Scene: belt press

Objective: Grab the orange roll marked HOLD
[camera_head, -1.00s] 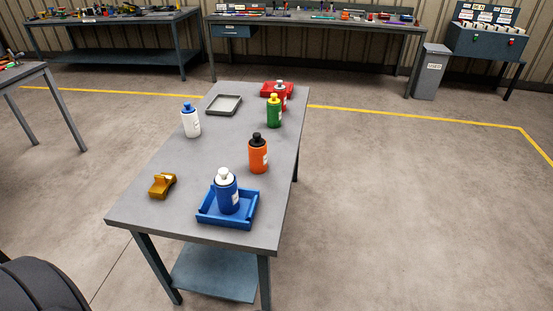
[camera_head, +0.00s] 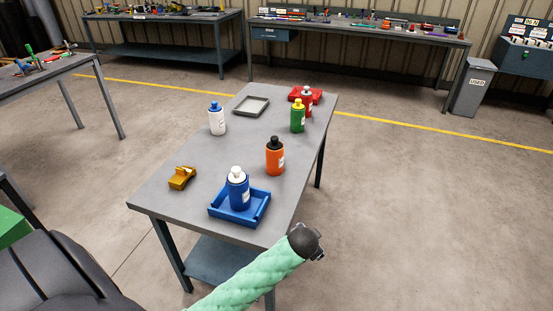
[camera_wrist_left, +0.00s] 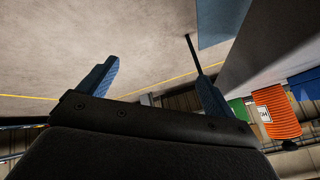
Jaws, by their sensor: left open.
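The orange roll (camera_head: 274,157) looks like a ribbed bottle with a black cap and stands upright on the grey table (camera_head: 196,220), right of middle. The left wrist view shows the roll (camera_wrist_left: 281,113) at the right, with a small white label whose lettering I cannot fully read. My left arm, in a mint sleeve, comes up from the bottom edge; its dark end (camera_head: 307,243) is off the table's near right corner, well apart from the roll. My left gripper (camera_wrist_left: 158,72) has its blue fingers apart with nothing between them. My right gripper is not in view.
A blue bottle (camera_head: 238,190) stands in a blue tray (camera_head: 222,217), nearer than the roll. A green bottle (camera_head: 298,116), red bottle (camera_head: 307,98), white bottle (camera_head: 217,120), grey tray (camera_head: 264,112) and yellow object (camera_head: 182,178) share the tabletop. The floor right of the table is clear.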

